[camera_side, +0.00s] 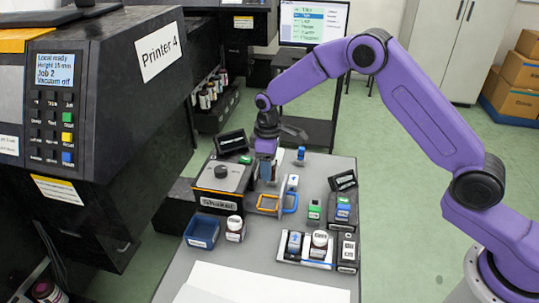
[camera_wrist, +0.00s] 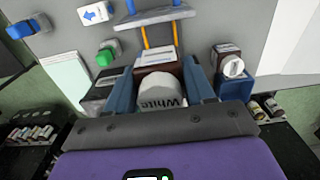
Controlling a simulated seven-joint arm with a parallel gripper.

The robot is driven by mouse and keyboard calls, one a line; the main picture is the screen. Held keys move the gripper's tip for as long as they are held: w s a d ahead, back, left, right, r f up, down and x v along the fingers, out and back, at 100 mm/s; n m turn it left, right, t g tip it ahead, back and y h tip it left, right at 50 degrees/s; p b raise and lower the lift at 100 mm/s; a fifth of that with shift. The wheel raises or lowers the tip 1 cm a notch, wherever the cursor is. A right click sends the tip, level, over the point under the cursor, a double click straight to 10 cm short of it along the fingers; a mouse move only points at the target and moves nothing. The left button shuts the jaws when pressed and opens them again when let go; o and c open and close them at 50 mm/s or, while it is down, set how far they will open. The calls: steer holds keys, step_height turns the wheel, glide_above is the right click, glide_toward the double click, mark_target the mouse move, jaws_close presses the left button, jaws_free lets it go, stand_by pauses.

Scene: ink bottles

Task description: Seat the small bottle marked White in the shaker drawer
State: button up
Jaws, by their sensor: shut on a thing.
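The small bottle marked White (camera_wrist: 162,86) has a white cap and a dark body with a pale label. In the wrist view my gripper (camera_wrist: 160,78) is shut on it, a blue finger on each side. In the side view my gripper (camera_side: 266,178) hangs just right of the black shaker (camera_side: 218,203), and I cannot make out the bottle there. I cannot tell which part is the shaker's drawer or whether the bottle touches anything.
A blue tray (camera_side: 202,231) and another white-capped bottle (camera_side: 235,224) stand in front of the shaker. White paper (camera_side: 250,287) covers the near table edge.

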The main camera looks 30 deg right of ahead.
steer(key=shift+f, duration=4.95)
steer(key=shift+f, duration=0.7)
steer(key=o, duration=1.5)
steer(key=shift+o, duration=0.2)
steer(key=shift+r, duration=0.1)
steer(key=shift+r, duration=3.4)
